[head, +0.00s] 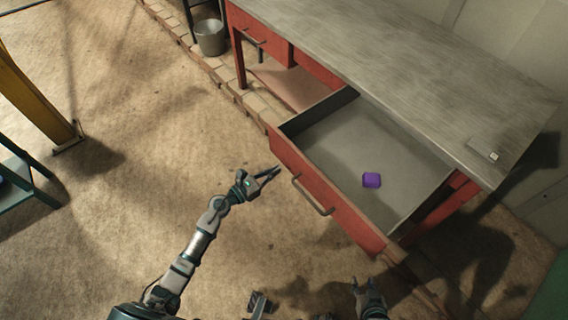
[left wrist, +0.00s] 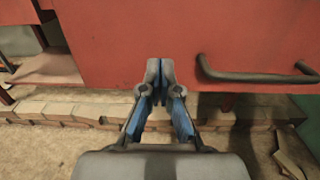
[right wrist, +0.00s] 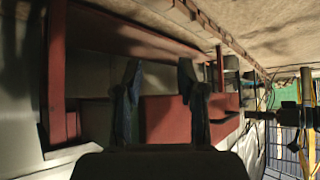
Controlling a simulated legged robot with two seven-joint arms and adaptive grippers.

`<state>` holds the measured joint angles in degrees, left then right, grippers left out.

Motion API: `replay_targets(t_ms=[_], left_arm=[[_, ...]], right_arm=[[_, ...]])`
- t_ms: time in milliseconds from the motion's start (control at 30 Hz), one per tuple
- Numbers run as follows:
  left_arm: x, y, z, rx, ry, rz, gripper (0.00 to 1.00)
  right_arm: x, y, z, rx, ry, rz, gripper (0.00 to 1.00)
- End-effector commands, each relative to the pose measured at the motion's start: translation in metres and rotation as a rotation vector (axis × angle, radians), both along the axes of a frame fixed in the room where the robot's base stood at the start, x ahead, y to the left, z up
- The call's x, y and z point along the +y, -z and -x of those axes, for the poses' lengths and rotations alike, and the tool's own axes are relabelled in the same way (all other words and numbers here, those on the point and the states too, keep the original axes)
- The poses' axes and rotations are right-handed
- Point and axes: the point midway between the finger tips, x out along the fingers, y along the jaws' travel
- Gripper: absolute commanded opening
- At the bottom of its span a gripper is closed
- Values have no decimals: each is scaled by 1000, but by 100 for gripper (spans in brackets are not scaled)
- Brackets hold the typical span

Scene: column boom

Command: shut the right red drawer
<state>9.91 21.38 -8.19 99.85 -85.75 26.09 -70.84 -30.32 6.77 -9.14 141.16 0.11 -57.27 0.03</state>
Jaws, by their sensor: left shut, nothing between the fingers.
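The right red drawer (head: 325,197) is pulled far out from the workbench, its grey inside exposed. A purple block (head: 371,180) lies in it. Its dark bar handle (head: 313,196) is on the red front; the handle also shows in the left wrist view (left wrist: 255,75). My left gripper (head: 277,172) is shut and empty at the drawer front, left of the handle. In the left wrist view its closed fingertips (left wrist: 160,72) overlap the red front; I cannot tell whether they touch. My right gripper (head: 368,284) is low, near the drawer's near corner; its fingers (right wrist: 158,75) are apart and empty.
The grey workbench top (head: 400,60) extends above the drawer, with a small object (head: 494,156) near its corner. A left red drawer (head: 262,40) looks shut. A metal bucket (head: 210,37) stands behind.

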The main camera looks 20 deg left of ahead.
Motion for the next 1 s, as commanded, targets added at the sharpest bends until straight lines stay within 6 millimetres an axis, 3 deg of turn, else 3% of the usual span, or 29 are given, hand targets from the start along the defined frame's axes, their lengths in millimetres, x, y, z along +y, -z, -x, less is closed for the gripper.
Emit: replay_targets(t_ms=[100, 300, 1000], left_arm=[[-12, 0, -17, 0, -1, 4, 0], [-24, 1, -34, 2, -1, 2, 0], [-31, 1, -44, 2, -1, 1, 0]], right_arm=[[1, 0, 0, -1, 0, 0, 40], [2, 0, -3, -16, -1, -4, 40], [3, -2, -6, -35, -1, -10, 40]])
